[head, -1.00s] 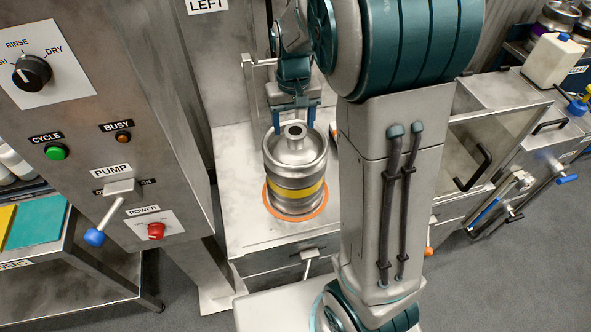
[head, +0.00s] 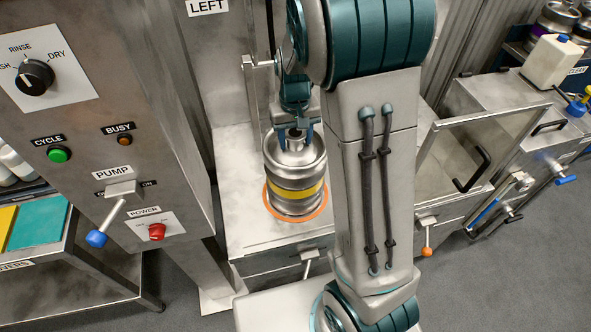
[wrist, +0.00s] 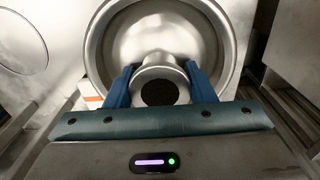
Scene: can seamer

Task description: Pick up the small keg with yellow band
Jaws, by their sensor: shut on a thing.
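The small keg with the yellow band (head: 296,192) stands upright on the metal worktop, over an orange ring mark (head: 268,203). My gripper (head: 295,132) is above it, with its blue fingers down at the keg's top. In the wrist view my gripper (wrist: 160,85) has one finger on each side of the keg's neck, shut on it. The keg's rim (wrist: 228,45) and the dark round opening on the neck show there. The keg's base appears to rest on the ring. My arm hides part of the area right of the keg.
A control panel (head: 95,150) with a knob, buttons and a blue-tipped pump lever (head: 97,238) stands at left. A clear-sided cabinet (head: 480,150) and a white jug (head: 552,60) are at right. The worktop (head: 235,160) around the keg is mostly bare.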

